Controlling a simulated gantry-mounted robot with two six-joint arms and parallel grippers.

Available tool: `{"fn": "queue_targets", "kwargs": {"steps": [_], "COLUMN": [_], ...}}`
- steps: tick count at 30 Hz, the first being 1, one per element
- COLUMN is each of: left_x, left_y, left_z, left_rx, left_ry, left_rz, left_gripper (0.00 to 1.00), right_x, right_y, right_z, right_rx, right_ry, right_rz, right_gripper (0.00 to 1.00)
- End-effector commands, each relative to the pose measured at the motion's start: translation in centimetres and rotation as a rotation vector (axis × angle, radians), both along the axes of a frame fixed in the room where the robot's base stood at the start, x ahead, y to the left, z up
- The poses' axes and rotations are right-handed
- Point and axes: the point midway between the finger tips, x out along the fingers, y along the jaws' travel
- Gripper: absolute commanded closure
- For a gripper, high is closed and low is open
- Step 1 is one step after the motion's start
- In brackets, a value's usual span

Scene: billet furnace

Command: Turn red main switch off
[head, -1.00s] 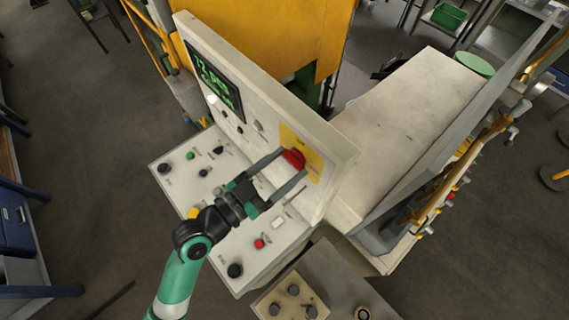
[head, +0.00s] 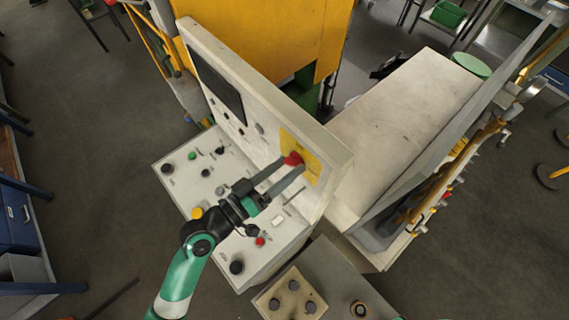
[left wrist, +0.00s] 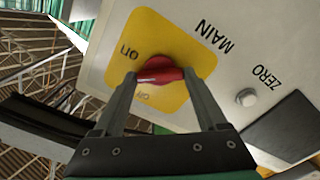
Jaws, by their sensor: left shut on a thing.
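The red main switch (head: 293,158) sits on a yellow plate (head: 312,167) at the right end of the upright white panel. The gripper also shows in the left wrist view (left wrist: 158,82). The screen (head: 216,82) on the panel is dark. My right gripper is not in view.
A grey ZERO button (left wrist: 246,97) sits beside the main switch.

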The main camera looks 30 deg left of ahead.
Motion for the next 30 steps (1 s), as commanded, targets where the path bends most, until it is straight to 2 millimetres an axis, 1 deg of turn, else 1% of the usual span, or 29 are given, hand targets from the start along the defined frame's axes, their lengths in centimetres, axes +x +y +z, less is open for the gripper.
{"fn": "queue_targets", "kwargs": {"steps": [1, 18, 24, 30], "left_x": [0.0, 0.0, 0.0, 0.0], "left_y": [0.0, 0.0, 0.0, 0.0], "left_z": [0.3, 0.3, 0.3, 0.2], "left_rx": [-0.040, -0.546, -0.696, -0.805], "left_ry": [0.014, 0.196, 0.250, 0.289], "left_rz": [0.001, 0.001, 0.001, 0.001], "left_gripper": [0.81, 0.81, 0.81, 0.81], "right_x": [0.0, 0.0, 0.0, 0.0], "right_y": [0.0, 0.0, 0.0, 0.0], "right_z": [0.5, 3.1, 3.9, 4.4], "right_rx": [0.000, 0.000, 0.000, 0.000], "right_ry": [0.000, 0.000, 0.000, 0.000], "right_rz": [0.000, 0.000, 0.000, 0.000], "right_gripper": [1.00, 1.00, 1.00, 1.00]}}
